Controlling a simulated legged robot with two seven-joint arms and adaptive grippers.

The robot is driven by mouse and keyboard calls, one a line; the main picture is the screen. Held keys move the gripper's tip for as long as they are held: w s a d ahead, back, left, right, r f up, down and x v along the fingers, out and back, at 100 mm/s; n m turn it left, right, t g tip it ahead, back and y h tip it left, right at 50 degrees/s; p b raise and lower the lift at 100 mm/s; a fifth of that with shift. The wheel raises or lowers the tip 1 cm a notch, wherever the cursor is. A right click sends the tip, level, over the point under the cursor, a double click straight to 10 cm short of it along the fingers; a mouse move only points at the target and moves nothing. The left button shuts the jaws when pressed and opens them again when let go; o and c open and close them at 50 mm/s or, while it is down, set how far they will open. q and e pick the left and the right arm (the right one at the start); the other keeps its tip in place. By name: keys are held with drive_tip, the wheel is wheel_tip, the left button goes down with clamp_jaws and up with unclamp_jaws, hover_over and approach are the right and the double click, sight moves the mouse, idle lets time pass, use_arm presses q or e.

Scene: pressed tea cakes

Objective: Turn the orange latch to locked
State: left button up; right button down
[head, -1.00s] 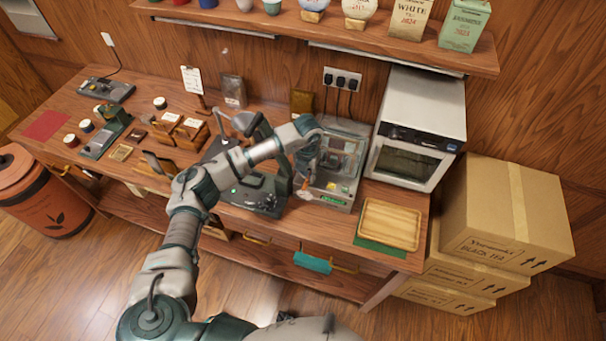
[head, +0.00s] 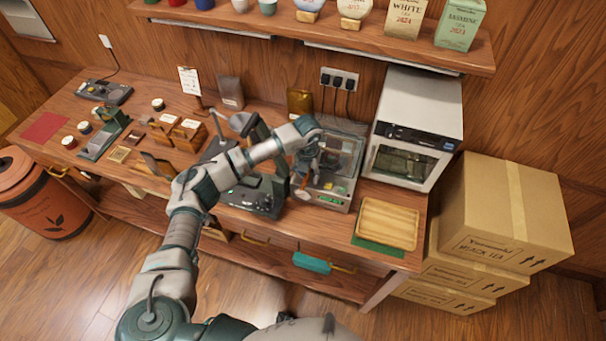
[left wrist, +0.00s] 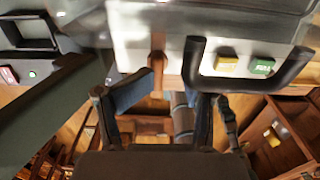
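The orange latch (left wrist: 157,62) hangs on the front of the grey machine (left wrist: 135,25) in the left wrist view. In the head view this machine (head: 340,190) stands beside the oven, with a clear cover and a green label. My left gripper (left wrist: 165,100) is in front of the latch, its fingers spread apart with the latch's lower end between their tips. I cannot tell whether either finger touches it. In the head view my left gripper (head: 303,185) is at the machine's front left corner, and the forearm hides part of the machine. My right gripper is not in view.
A black U-shaped handle (left wrist: 240,80) sticks out right of the latch, below yellow and green buttons. A dark press (head: 255,190) stands close on the left. The oven (head: 415,130) and a wooden tray (head: 388,223) are to the right.

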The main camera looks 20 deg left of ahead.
use_arm(q)
drive_tip(key=shift+d, duration=0.15)
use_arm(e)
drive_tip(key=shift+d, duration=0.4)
use_arm(q)
drive_tip(key=shift+a, duration=0.3)
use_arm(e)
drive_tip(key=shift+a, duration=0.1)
use_arm(q)
drive_tip(key=shift+w, duration=0.1)
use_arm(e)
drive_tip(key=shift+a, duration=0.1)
use_arm(q)
wheel_tip(320, 180, up, 12)
drive_tip(key=shift+a, duration=0.15)
drive_tip(key=shift+f, duration=0.1)
